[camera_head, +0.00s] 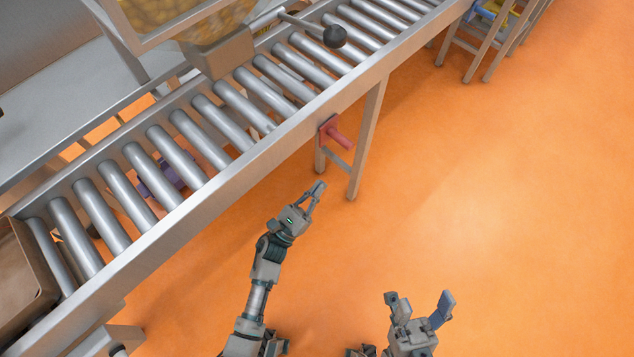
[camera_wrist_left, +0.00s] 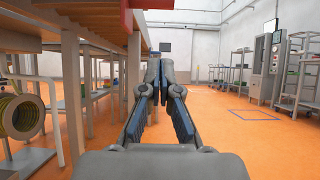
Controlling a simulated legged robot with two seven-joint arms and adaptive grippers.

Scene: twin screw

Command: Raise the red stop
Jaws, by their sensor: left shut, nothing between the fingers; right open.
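The red stop (camera_head: 335,132) is a small red plate with a short bar, mounted on the near side rail of the roller conveyor (camera_head: 225,175). The bar points out to the lower right. My left gripper (camera_head: 317,188) is below the red stop in the head view, apart from it, shut and empty. Its closed fingers also show in the left wrist view (camera_wrist_left: 160,62), with a red part (camera_wrist_left: 131,14) at the top edge, cut off by the frame. My right gripper (camera_head: 420,303) is open and empty at the bottom, over the floor, away from the conveyor.
A conveyor leg (camera_head: 368,140) stands just right of the red stop. A lever with a dark ball knob (camera_head: 335,36) sits above the rollers, beside a hopper of yellow items (camera_head: 212,20). A brown box (camera_head: 22,275) is at the lower left. The orange floor at right is clear.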

